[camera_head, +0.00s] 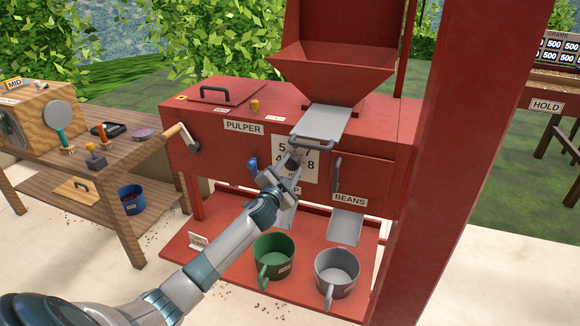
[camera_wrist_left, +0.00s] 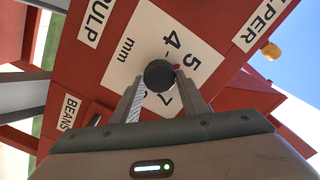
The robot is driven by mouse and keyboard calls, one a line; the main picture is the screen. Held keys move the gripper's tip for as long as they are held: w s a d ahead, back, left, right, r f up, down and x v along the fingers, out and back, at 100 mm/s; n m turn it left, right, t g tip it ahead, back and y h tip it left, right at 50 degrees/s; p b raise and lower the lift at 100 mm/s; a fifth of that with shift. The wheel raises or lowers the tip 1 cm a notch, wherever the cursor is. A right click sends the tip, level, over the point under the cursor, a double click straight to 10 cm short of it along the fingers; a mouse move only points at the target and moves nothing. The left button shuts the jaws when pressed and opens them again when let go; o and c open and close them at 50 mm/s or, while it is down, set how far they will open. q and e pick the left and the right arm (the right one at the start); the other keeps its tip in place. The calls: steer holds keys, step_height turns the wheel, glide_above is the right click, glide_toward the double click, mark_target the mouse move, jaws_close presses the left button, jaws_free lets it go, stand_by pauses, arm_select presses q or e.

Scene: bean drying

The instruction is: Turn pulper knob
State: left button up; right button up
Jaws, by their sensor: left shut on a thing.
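The pulper (camera_head: 230,150) is a red machine with a hopper on top and a white numbered dial plate (camera_head: 309,148) on its front. The plate also shows in the left wrist view (camera_wrist_left: 151,38), with 4, 5, 7 and "mm" readable. The dark round knob (camera_wrist_left: 159,75) sits on the plate with a small red mark beside it. My left gripper (camera_head: 289,166) is at the plate in the head view and covers part of it. In the left wrist view its two fingers (camera_wrist_left: 160,95) are shut on the knob, one on each side. My right gripper is not in view.
A green mug (camera_head: 274,252) and a grey mug (camera_head: 337,265) stand on the red base below the chutes. A wooden table (camera_head: 75,160) with tools stands at the left. A red post (camera_head: 450,150) rises at the right. A grey handle (camera_head: 337,176) is beside the plate.

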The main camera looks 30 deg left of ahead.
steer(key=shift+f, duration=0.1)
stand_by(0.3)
arm_select(q)
steer(key=o, duration=1)
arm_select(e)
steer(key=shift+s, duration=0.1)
arm_select(q)
steer(key=shift+s+d, duration=0.15)
steer(key=shift+s, duration=0.25)
steer(key=v, duration=1.6)
steer(key=shift+s+b, duration=0.3)
steer(key=shift+b, duration=0.1)
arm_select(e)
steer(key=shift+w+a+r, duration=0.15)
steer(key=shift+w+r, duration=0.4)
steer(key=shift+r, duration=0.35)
arm_select(q)
steer(key=shift+f, duration=0.15)
